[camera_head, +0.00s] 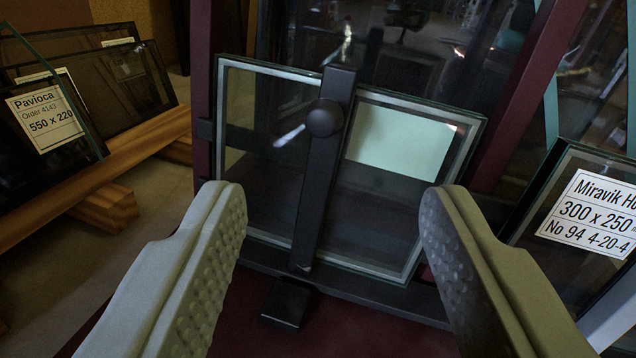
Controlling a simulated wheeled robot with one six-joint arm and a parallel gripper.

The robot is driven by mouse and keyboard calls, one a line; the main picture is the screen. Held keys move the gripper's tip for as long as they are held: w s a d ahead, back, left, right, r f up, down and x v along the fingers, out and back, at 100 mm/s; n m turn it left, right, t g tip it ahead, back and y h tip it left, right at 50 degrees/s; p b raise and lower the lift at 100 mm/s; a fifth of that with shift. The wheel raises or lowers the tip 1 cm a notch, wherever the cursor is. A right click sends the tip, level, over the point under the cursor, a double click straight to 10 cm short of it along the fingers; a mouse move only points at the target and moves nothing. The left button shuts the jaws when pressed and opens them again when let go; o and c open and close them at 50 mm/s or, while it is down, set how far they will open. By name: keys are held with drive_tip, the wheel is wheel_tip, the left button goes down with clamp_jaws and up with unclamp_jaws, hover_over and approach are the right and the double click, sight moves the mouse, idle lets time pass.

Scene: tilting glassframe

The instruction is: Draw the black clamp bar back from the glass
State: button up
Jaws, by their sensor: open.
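The black clamp bar (317,190) stands nearly upright, tilted a little, across the front of a framed glass unit (397,215). A round black knob (324,118) sits on the bar's upper part. The bar's lower end is near a small black block (287,304) on the dark red base. The glass unit rests on a dark ledge, with a pale greenish label (400,138) on its right half. My gripper (338,205) is open, its two pale studded fingers apart to the left and right of the bar in the picture. Nothing is between them in their grip.
Dark glass panes (90,90) with a Pavioca label lean on a wooden rack (110,175) at the left. Another pane with a Miravik label (592,213) stands close by the right finger. Dark red uprights (202,70) frame the glass.

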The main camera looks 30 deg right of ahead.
sight(322, 128)
drive_tip(key=shift+h, duration=0.3)
drive_tip(key=f+x, duration=0.1)
drive_tip(key=x, duration=0.5)
drive_tip(key=f+x, duration=0.1)
drive_tip(key=x, duration=0.4)
drive_tip(key=f+x, duration=0.1)
drive_tip(key=x, duration=0.5)
drive_tip(key=shift+w+f, duration=0.4)
